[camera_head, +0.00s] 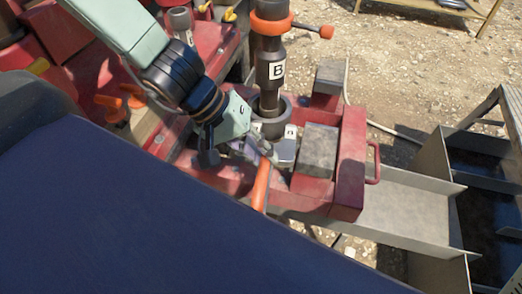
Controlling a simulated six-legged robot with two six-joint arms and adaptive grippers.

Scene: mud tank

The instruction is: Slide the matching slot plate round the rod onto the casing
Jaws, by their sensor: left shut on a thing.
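The dark rod (269,58) stands upright with a white label "B" and an orange collar (271,24) near its top. Its lower end goes into the dark round casing (270,127) on the red rig. My left gripper (267,156) is just in front of the casing, pointing down to the right. It is shut at the upper end of an orange handle (261,186). A small grey plate with a white label (287,147) sits right beside the fingertips; whether it joins the handle is hidden. My right gripper is not in view.
A grey block (317,150) sits on the red frame (350,165) right of the casing, with another grey block (331,76) behind. A red side handle (375,162) sticks out. A metal tray (405,215) extends right. A dark blue surface fills the lower left.

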